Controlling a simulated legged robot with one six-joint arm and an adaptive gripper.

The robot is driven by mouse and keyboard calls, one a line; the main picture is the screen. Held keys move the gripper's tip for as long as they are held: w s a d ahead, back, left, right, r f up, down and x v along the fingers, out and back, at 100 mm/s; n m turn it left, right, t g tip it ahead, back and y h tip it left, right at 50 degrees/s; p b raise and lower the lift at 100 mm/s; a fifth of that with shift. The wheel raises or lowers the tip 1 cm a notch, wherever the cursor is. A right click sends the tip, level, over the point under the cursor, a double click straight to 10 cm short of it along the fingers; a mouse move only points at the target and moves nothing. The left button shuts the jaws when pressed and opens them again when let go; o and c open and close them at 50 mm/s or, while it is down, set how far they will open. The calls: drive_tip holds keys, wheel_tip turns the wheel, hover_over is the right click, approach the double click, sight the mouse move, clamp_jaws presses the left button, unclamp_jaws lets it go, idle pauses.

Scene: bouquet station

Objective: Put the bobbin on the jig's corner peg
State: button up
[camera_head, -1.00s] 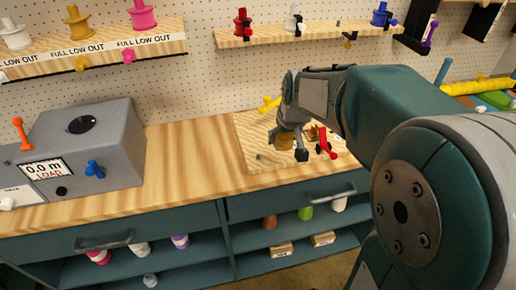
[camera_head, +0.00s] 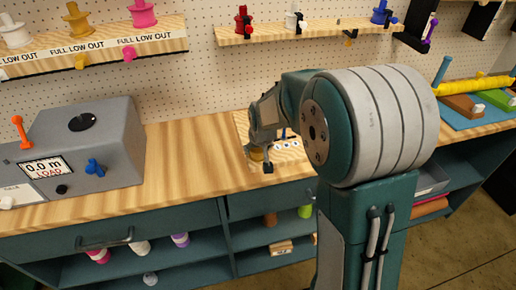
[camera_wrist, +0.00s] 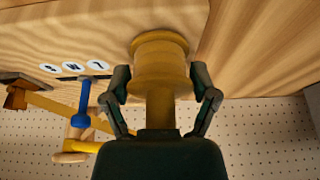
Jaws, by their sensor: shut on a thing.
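My gripper (camera_wrist: 160,78) is shut on an amber-yellow bobbin (camera_wrist: 158,48), whose flanged end shows between the two fingers in the wrist view. In the head view my gripper (camera_head: 259,160) and the bobbin (camera_head: 256,154) are over the left part of the jig board. The pale wooden jig board (camera_wrist: 60,25) fills the upper left of the wrist view. It also shows behind my arm in the head view (camera_head: 241,121). A blue lever-like part (camera_wrist: 83,100) and a yellow part (camera_wrist: 85,147) stand beyond its labels. I cannot make out the corner peg; the bobbin's contact with the board is unclear.
A grey measuring machine (camera_head: 90,150) stands left on the bench (camera_head: 185,155), with clear bench between it and the jig. Shelves above hold several spools, including a red one (camera_head: 243,22). A tray of coloured items (camera_head: 480,110) is at right.

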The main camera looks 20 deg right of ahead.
drive_tip(key=shift+f, duration=0.1)
drive_tip(key=o, duration=1)
drive_tip(key=v, duration=1.2)
drive_tip(key=s+r, duration=0.2)
drive_tip(key=s, duration=0.9)
drive_tip(key=s+r+t, duration=0.1)
drive_tip(key=s+r, duration=0.1)
drive_tip(key=s, duration=1)
drive_tip(key=shift+s, duration=0.15)
